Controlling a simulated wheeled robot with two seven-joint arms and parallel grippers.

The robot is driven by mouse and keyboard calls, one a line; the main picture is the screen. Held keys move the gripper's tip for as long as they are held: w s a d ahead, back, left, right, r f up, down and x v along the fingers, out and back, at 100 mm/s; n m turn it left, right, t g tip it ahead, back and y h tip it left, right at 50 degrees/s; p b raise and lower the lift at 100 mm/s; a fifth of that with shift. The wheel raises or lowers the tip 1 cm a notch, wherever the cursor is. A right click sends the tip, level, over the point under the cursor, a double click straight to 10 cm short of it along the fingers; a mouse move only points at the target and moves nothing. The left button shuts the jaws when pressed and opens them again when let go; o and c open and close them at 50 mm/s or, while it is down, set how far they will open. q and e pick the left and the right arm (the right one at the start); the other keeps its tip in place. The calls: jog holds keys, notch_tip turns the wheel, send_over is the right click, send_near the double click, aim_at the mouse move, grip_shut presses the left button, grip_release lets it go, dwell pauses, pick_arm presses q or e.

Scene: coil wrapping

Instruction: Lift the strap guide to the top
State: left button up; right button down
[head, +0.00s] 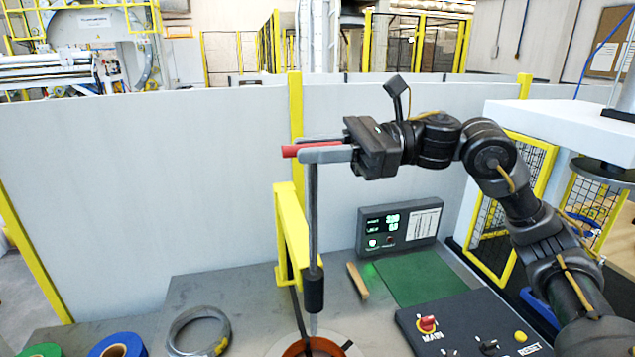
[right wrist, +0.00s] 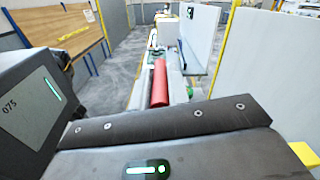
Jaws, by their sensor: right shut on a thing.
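The strap guide shows in the head view as a red handle (head: 291,151) at the top of a thin grey upright rod (head: 313,215). A dark sleeve (head: 314,289) sits low on the rod, above an orange-brown ring (head: 325,346) cut off by the bottom edge. My right gripper (head: 325,153) comes in from the right and is shut on the red handle, whose end sticks out to the left past the fingers. The red handle also shows in the right wrist view (right wrist: 159,83), beyond the dark gripper body. My left gripper is not in view.
A yellow bracket (head: 291,230) stands close behind the rod. A display box (head: 399,223), a green mat (head: 415,275), a wooden stick (head: 357,280) and a control panel (head: 470,325) lie to the right. A wire coil (head: 198,330) and a blue roll (head: 118,346) lie at left.

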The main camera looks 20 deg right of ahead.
jog(key=shift+d+r, duration=0.1)
jog(key=shift+r, duration=1.55)
jog(key=c, duration=1.4)
grip_release()
jog(key=shift+o, duration=0.2)
jog(key=shift+f, duration=0.2)
jog(key=shift+d+f, duration=0.1)
jog(key=s+d+b, duration=0.1)
jog(key=d+b, duration=0.3)
jog(key=d, duration=0.6)
jog(key=shift+s+d, duration=0.15)
jog(key=shift+s, duration=0.25)
